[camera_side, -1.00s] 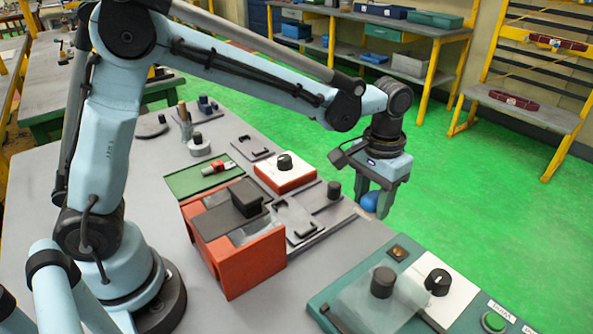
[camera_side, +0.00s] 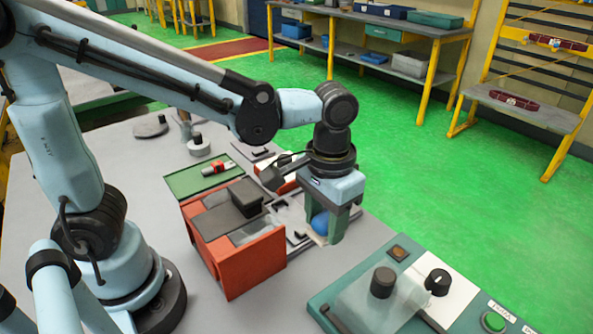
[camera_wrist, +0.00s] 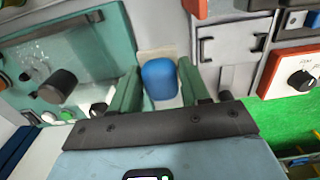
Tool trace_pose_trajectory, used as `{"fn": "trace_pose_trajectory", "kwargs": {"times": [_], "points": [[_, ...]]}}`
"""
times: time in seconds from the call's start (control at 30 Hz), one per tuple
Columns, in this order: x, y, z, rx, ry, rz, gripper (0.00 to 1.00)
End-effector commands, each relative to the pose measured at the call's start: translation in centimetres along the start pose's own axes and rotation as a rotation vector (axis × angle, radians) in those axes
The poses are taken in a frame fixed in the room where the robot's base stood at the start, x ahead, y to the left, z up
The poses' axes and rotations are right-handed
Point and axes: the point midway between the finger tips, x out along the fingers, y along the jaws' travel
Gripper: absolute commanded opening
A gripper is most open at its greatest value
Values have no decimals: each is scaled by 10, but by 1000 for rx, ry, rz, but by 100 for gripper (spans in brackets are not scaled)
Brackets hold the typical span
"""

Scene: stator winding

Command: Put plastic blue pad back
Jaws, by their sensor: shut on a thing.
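The blue pad (camera_side: 320,222) looks like a rounded blue piece and sits between the fingers of my gripper (camera_side: 325,228). My gripper is shut on it. In the wrist view the pad (camera_wrist: 160,78) shows between the two green fingers of my gripper (camera_wrist: 163,88). A pale flat piece (camera_wrist: 150,58) shows right behind the pad there. My gripper hangs fingers down over the right side of the grey table, just right of the red box. I cannot tell whether the pad touches the surface below.
The red box (camera_side: 245,262) with a dark lid stands left of my gripper. A teal control panel (camera_side: 345,297) with knobs lies in front and right. A green tray (camera_side: 190,183) lies behind the box. Grey fixture plates (camera_wrist: 232,42) lie near my gripper.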

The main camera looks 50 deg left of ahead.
Motion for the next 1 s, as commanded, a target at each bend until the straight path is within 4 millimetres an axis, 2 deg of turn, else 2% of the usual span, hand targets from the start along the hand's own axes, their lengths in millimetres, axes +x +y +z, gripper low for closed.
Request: {"fn": "trace_pose_trajectory", "kwargs": {"times": [0.33, 0.6, 0.9, 1.0], "points": [[45, 0, 1, 0, 0, 0, 17], [62, 0, 1, 0, 0, 0, 17], [95, 1, 1, 0, 0, 0, 17], [98, 1, 2, 0, 0, 0, 17]]}}
